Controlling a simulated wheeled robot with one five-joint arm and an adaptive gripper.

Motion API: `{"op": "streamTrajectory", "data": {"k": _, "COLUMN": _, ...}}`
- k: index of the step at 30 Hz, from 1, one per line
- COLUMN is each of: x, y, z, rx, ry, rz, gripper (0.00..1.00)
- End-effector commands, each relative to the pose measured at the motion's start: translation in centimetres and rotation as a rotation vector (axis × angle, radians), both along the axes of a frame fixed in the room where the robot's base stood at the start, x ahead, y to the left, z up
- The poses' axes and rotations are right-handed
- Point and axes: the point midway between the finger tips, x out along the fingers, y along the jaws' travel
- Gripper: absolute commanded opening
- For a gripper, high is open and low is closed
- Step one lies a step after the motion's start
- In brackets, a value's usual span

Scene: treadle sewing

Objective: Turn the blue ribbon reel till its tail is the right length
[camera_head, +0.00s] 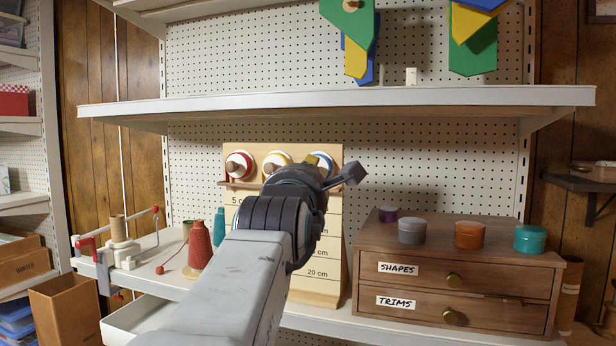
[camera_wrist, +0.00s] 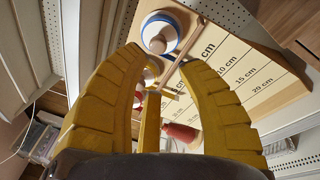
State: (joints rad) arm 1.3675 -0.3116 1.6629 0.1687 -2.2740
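The blue-rimmed reel (camera_head: 324,157) sits at the right end of a row of three on a pale wooden board (camera_head: 320,292), partly hidden by my gripper. In the wrist view the blue reel (camera_wrist: 176,27) shows with its pale wooden knob (camera_wrist: 157,41), just beyond my fingertips. In the head view my gripper (camera_head: 345,174) is in front of the board. Centimetre marks run down the board. I cannot make out a blue tail.
A red reel (camera_head: 240,160) and a yellow reel (camera_head: 273,158) sit left of the blue one. A shelf (camera_head: 340,101) spans above. A drawer chest (camera_head: 460,262) with several round tins stands right; a red cone (camera_head: 200,243) stands left.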

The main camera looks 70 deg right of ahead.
Motion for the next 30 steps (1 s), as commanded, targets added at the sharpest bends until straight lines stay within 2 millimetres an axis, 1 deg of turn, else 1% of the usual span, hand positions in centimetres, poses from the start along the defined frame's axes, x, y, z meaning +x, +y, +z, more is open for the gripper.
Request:
{"op": "streamTrajectory", "data": {"k": 1, "x": -0.1, "y": 0.7, "z": 0.0, "rx": -0.001, "ry": 0.000, "rz": 0.000, "gripper": 0.35}}
{"op": "streamTrajectory", "data": {"k": 3, "x": -0.3, "y": 1.4, "z": 0.0, "rx": -0.001, "ry": 0.000, "rz": 0.000, "gripper": 0.35}}
{"op": "streamTrajectory", "data": {"k": 10, "x": -0.6, "y": 2.8, "z": -0.2, "rx": 0.000, "ry": 0.000, "rz": 0.000, "gripper": 0.35}}
{"op": "streamTrajectory", "data": {"k": 21, "x": -0.6, "y": 3.0, "z": -0.2, "rx": 0.001, "ry": 0.000, "rz": 0.000, "gripper": 0.35}}
{"op": "streamTrajectory", "data": {"k": 22, "x": -0.6, "y": 3.0, "z": -0.2, "rx": 0.001, "ry": 0.000, "rz": -0.001, "gripper": 0.37}}
{"op": "streamTrajectory", "data": {"k": 23, "x": -0.7, "y": 3.0, "z": -0.2, "rx": 0.001, "ry": 0.000, "rz": -0.001, "gripper": 0.34}}
{"op": "streamTrajectory", "data": {"k": 26, "x": -1.1, "y": 2.9, "z": -0.1, "rx": 0.001, "ry": 0.001, "rz": -0.013, "gripper": 0.34}}
{"op": "streamTrajectory", "data": {"k": 30, "x": -2.6, "y": 2.6, "z": 0.1, "rx": 0.002, "ry": 0.000, "rz": -0.052, "gripper": 0.34}}
